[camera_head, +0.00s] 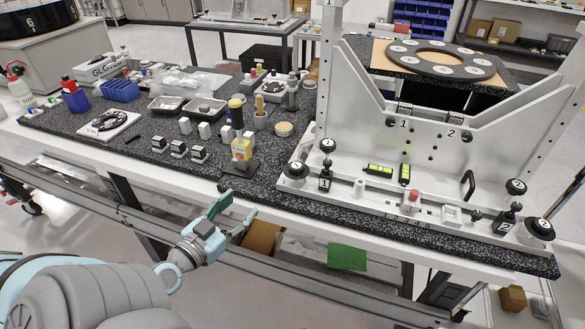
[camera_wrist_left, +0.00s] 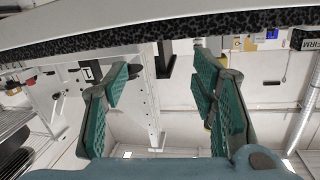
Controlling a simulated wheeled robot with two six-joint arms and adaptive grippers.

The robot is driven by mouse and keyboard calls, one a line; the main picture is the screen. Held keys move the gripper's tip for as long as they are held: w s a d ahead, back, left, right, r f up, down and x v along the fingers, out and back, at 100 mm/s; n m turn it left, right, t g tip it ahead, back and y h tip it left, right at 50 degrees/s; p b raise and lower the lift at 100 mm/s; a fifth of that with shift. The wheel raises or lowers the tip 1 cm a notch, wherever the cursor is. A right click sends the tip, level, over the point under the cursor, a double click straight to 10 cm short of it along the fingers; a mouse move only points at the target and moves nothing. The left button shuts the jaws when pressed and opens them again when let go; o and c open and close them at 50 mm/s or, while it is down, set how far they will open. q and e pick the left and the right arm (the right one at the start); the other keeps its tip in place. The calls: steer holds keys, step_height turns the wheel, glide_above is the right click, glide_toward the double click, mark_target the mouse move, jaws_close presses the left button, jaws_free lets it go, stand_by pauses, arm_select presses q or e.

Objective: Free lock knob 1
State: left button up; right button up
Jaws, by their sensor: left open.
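The white mirror fixture (camera_head: 450,165) stands on the right part of the dark speckled bench top. Round black knobs sit on its base: one at the left front corner (camera_head: 296,170), one behind it (camera_head: 327,145), and two at the right end, a rear one (camera_head: 516,187) and a front one (camera_head: 540,228). My left gripper (camera_head: 238,212) is open and empty, in front of the bench edge, left of and apart from the knobs. Its green-padded fingers also show in the left wrist view (camera_wrist_left: 163,75).
Black-and-white blocks (camera_head: 178,148), a yellow-topped item on a dark stand (camera_head: 242,150), and metal trays (camera_head: 204,109) crowd the bench left of the fixture. Two small green-yellow levels (camera_head: 379,170) lie on the fixture base. The bench front rail (camera_head: 300,262) passes close to my gripper.

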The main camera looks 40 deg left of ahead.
mark_target(291, 172)
arm_select(q)
steer(key=w+d+r+t+h, duration=0.1)
steer(key=d+r+h, duration=0.2)
steer(key=d+r, duration=0.2)
steer(key=shift+t, duration=0.3)
steer(key=w+b, duration=0.1)
steer(key=w, duration=0.1)
steer(key=w+b, duration=0.1)
steer(key=w, duration=0.2)
steer(key=w+b, duration=0.2)
steer(key=w, duration=0.1)
steer(key=shift+w+a+f, duration=0.2)
steer(key=shift+w+f, duration=0.05)
steer(key=shift+f, duration=0.1)
steer(key=shift+y, duration=0.4)
steer(key=w+p, duration=0.2)
steer(key=w, duration=0.2)
steer(key=shift+w+r+p, duration=0.35)
steer(key=shift+p, duration=0.05)
steer(key=shift+w+d+f, duration=0.15)
steer(key=shift+w, duration=0.2)
steer(key=shift+f, duration=0.1)
steer(key=c, duration=1.1)
steer(key=shift+c, duration=0.2)
